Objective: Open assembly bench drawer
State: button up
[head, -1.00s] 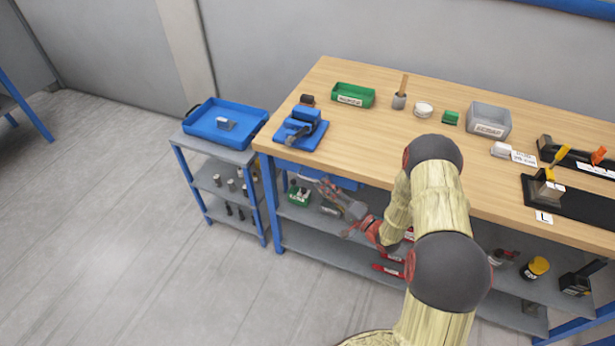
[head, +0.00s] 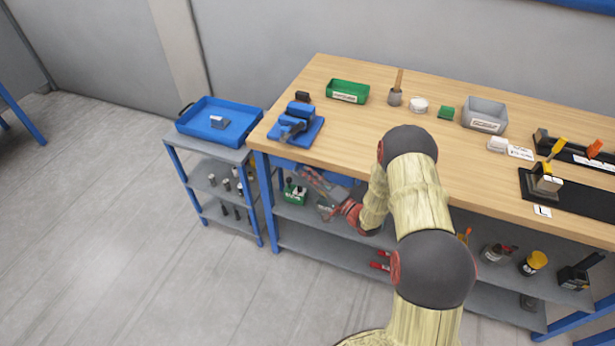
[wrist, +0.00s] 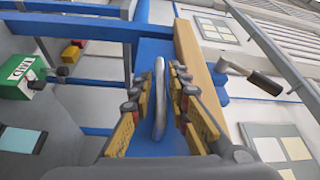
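The assembly bench (head: 345,135) has a wooden top and blue legs. In the wrist view the blue drawer front (wrist: 153,55) faces me, with an upright-looking metal bar handle (wrist: 160,98) in the middle. My gripper (wrist: 160,88) is open. Its yellow-padded fingers stand on either side of the handle, with gaps visible on both sides. In the head view my gripper (head: 312,177) is below the bench's front edge. The drawer looks shut.
A blue vise (head: 296,124) sits on the bench above the drawer. A side cart with a blue tray (head: 220,122) stands close to the left. The lower shelf holds a green box (head: 295,194) and other items. Floor in front of the cart is clear.

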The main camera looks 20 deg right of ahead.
grip_shut()
jog(key=shift+s+a+f, duration=0.1)
dwell(0.6)
